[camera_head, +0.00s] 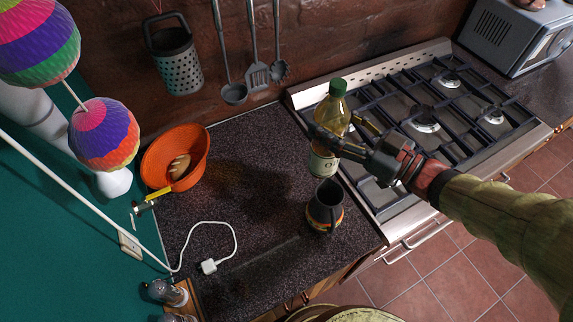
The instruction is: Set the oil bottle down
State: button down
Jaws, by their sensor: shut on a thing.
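The oil bottle (325,162) has a green cap, yellowish oil and a pale label, and it looks roughly upright. My gripper (328,137) comes in from the right and is shut on the bottle around its middle. The bottle is over the dark speckled counter (262,165), close to the left edge of the stove. I cannot tell whether its base touches the counter, as the view is from above.
A dark mug (325,207) stands just in front of the bottle. An orange bowl (190,140) holding a brownish item is at the left. A white charger (208,266) with its cable lies at the front left. The gas stove (425,125) is at the right. The counter's middle is clear.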

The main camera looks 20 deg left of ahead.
jog(key=w+a+f+b, duration=0.2)
jog(key=a+f+b, duration=0.1)
jog(key=a+f, duration=0.3)
jog(key=w+a+f+b, duration=0.3)
jog(key=a+f, duration=0.3)
jog(key=f, duration=0.1)
jog(key=shift+w+a+b, duration=0.35)
jog(key=shift+a+b, duration=0.05)
jog(key=shift+f, duration=0.1)
jog(key=c, duration=0.7)
grip_release()
jog(key=shift+f, duration=0.1)
jog(key=shift+c, duration=0.2)
